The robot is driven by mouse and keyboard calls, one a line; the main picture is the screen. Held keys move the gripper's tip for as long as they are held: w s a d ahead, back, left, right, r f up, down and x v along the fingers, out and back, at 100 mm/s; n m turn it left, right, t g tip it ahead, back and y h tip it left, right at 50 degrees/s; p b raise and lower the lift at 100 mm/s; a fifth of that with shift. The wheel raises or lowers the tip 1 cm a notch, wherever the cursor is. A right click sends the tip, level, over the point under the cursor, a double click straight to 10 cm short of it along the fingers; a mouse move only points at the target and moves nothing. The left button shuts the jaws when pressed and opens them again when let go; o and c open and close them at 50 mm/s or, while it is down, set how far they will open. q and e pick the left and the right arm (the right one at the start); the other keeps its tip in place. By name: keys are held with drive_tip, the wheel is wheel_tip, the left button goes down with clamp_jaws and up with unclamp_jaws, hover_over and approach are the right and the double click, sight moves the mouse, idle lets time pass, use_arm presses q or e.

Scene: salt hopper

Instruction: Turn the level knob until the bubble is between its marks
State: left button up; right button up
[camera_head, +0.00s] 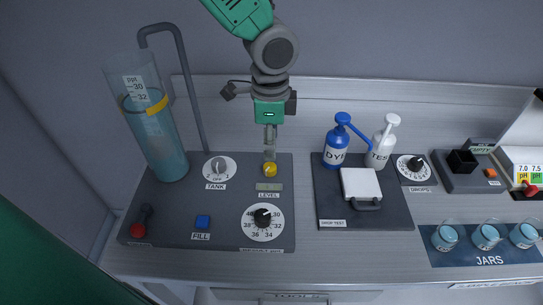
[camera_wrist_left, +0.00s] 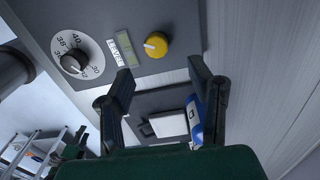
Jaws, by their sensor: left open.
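The yellow level knob (camera_head: 270,170) stands on the grey panel, just above the level vial (camera_head: 269,187) and its LEVEL label. In the left wrist view the yellow knob (camera_wrist_left: 156,44) has a pale pointer line, and the greenish vial (camera_wrist_left: 129,45) lies beside it. The bubble and its marks are too small to make out. My left gripper (camera_head: 269,150) points down over the knob in the head view. In the left wrist view my left gripper (camera_wrist_left: 160,78) has its fingers spread and empty, with the knob beyond the gap, apart from them. My right gripper is not in view.
The same panel holds the TANK dial (camera_head: 219,168), a numbered dial (camera_head: 263,222), a blue FILL button (camera_head: 202,221) and a red-tipped lever (camera_head: 139,229). A water cylinder (camera_head: 160,140) stands at left. White and blue bottles (camera_head: 337,152) stand right of the panel.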

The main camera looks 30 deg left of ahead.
sight(270, 166)
use_arm(q)
drive_tip(key=shift+d+r, duration=0.15)
drive_tip(key=shift+r, duration=2.05)
drive_tip(key=f+n+p, duration=0.1)
drive_tip(key=f+n, duration=0.4)
drive_tip(key=f, duration=0.1)
drive_tip(key=f+n+p, duration=0.1)
drive_tip(key=f+n, duration=0.3)
drive_tip(key=f, duration=0.2)
drive_tip(key=shift+s+n, duration=0.2)
drive_tip(key=shift+n, duration=0.2)
drive_tip(key=shift+r, duration=0.1)
clamp_jaws()
